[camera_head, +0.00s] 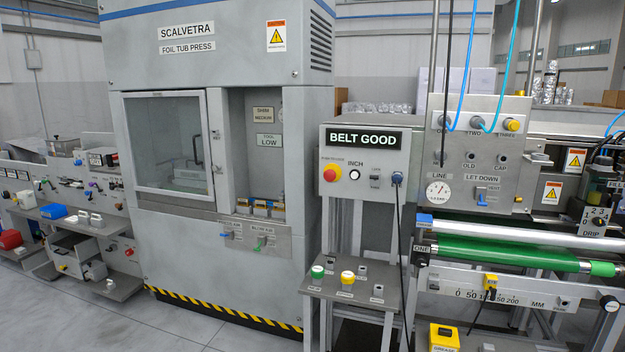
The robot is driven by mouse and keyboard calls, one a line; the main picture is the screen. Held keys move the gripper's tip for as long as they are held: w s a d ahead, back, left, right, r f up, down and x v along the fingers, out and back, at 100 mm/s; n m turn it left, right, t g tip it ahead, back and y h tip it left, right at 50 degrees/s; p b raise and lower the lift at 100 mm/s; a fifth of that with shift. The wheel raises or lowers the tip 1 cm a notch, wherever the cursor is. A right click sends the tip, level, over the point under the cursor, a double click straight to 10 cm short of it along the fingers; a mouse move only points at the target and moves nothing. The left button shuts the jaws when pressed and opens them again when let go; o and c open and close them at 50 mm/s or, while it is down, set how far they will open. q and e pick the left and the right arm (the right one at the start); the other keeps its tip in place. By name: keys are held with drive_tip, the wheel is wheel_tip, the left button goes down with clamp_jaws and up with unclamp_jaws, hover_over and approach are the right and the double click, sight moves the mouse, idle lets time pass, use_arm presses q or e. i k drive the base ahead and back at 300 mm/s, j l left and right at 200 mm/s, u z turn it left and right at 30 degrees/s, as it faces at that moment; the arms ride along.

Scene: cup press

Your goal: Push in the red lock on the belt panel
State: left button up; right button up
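The belt panel (364,190) is a grey box on a stand at the middle right, with a lit display reading BELT GOOD (364,138). A red mushroom-shaped lock button (330,174) with yellow around it sits on the panel's left side. The small label above it is too small to read surely. Whether the button is in or out cannot be told from here. Neither of my grippers nor my arms is in view.
Right of the red button are a white INCH button (354,174) and a small switch (375,182). A blue plug with a black cable (397,178) is at the panel's right edge. Below stands a shelf with green (317,272) and yellow (347,277) knobs. Floor (150,325) at front left is clear.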

sight(329, 174)
drive_tip(key=i+u, duration=0.35)
drive_tip(key=u, duration=0.15)
drive_tip(key=i+l+u, duration=0.25)
drive_tip(key=u, duration=0.2)
drive_tip(key=i+l+u, duration=0.2)
drive_tip(key=i+l, duration=1)
drive_tip(key=l, duration=0.1)
